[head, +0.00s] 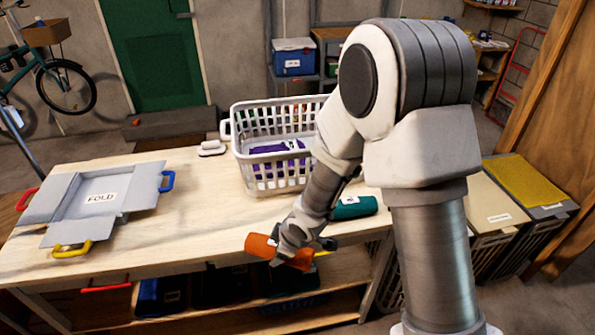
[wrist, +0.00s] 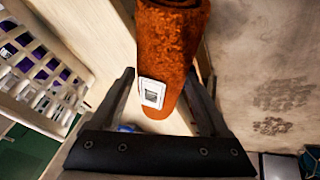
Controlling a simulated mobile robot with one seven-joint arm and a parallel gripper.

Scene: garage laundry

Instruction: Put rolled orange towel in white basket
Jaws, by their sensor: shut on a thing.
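The rolled orange towel (head: 262,247) is in my gripper (head: 288,258), near the table's front edge in the head view. In the wrist view the orange towel (wrist: 168,45) lies between the two fingers of my gripper (wrist: 162,88), with a white label on its side. My gripper is shut on it. The white basket (head: 243,150) stands on the table behind and above the gripper in the head view, with purple cloth inside. The basket (wrist: 40,70) also shows at the left of the wrist view. My arm hides part of its right side.
A rolled teal towel (head: 353,207) lies on the table right of my gripper. A grey folding board (head: 75,205) with coloured handles lies at the left. A small white item (head: 211,148) sits left of the basket. The table (head: 185,215) is clear between board and basket.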

